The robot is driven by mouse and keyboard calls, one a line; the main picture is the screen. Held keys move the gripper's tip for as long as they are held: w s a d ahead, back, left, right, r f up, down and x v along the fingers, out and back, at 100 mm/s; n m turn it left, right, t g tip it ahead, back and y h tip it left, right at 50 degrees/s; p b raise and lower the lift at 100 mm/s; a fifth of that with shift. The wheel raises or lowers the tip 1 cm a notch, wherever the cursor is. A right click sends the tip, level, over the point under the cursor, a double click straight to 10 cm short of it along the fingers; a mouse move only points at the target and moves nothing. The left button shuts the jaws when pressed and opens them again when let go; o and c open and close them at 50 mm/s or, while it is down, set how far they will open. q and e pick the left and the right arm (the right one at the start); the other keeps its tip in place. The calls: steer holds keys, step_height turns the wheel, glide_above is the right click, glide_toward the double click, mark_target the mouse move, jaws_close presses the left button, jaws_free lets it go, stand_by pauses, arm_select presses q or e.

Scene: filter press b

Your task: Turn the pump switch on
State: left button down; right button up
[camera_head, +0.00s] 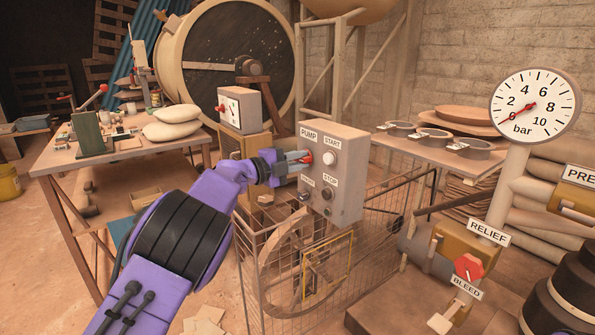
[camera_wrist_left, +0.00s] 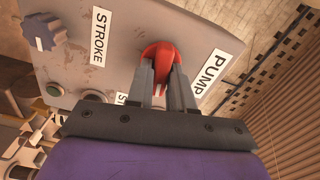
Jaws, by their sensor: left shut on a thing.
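The pump control box (camera_head: 340,178) is a beige box on a post, with PUMP, START and STOP labels. Its pump switch (camera_wrist_left: 159,58) is a red knob beside the PUMP label (camera_wrist_left: 212,73) in the left wrist view. My left gripper (camera_head: 301,159) reaches the upper left of the box face. Its two grey fingers are shut on the red knob, one on each side, and hide part of it. The knob's exact angle is hard to tell. A white START button (camera_head: 329,158) sits right of it. My right gripper is not in view.
A wire mesh cage (camera_head: 270,285) stands below the box. A workbench (camera_head: 60,160) with sacks and tools is at the left. A pressure gauge (camera_head: 534,105) stands at the right, above the RELIEF (camera_head: 488,232) and BLEED (camera_head: 466,287) labels.

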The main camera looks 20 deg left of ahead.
arm_select(q)
steer(key=shift+m+b, duration=0.85)
steer(key=shift+m, duration=0.15)
steer(key=shift+a, duration=0.1)
steer(key=c, duration=1.1)
jaws_free()
steer(key=shift+s, duration=0.1)
steer(key=b+v, duration=0.1)
steer(key=v, duration=0.9)
steer(key=shift+s+a, duration=0.1)
steer(key=shift+a, duration=0.05)
